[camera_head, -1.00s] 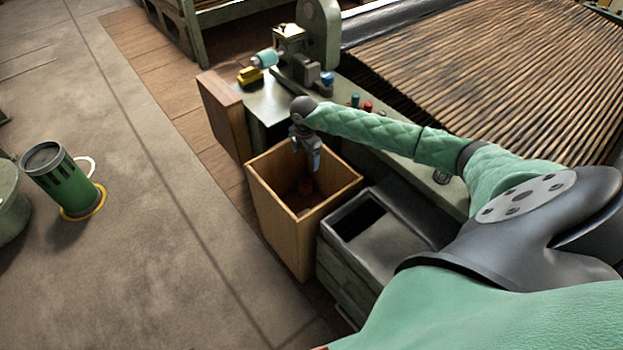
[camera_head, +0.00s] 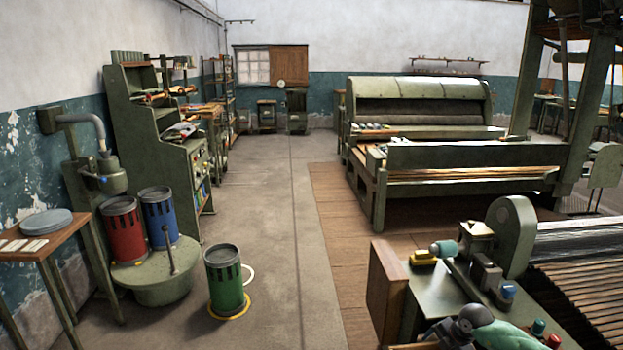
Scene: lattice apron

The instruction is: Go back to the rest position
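My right arm enters at the bottom right of the head view, where a dark grey wrist joint and a piece of green sleeve show beside the green bench (camera_head: 436,296). The fingers of my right gripper are below the picture edge, so its state does not show. My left arm and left gripper are not in the picture.
Close on the right are a wooden panel (camera_head: 387,292), small bench fittings and a slatted machine bed (camera_head: 585,290). On the left stand a green canister (camera_head: 225,285), red (camera_head: 124,230) and blue canisters (camera_head: 159,217), and a small table (camera_head: 40,243). The middle aisle is clear.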

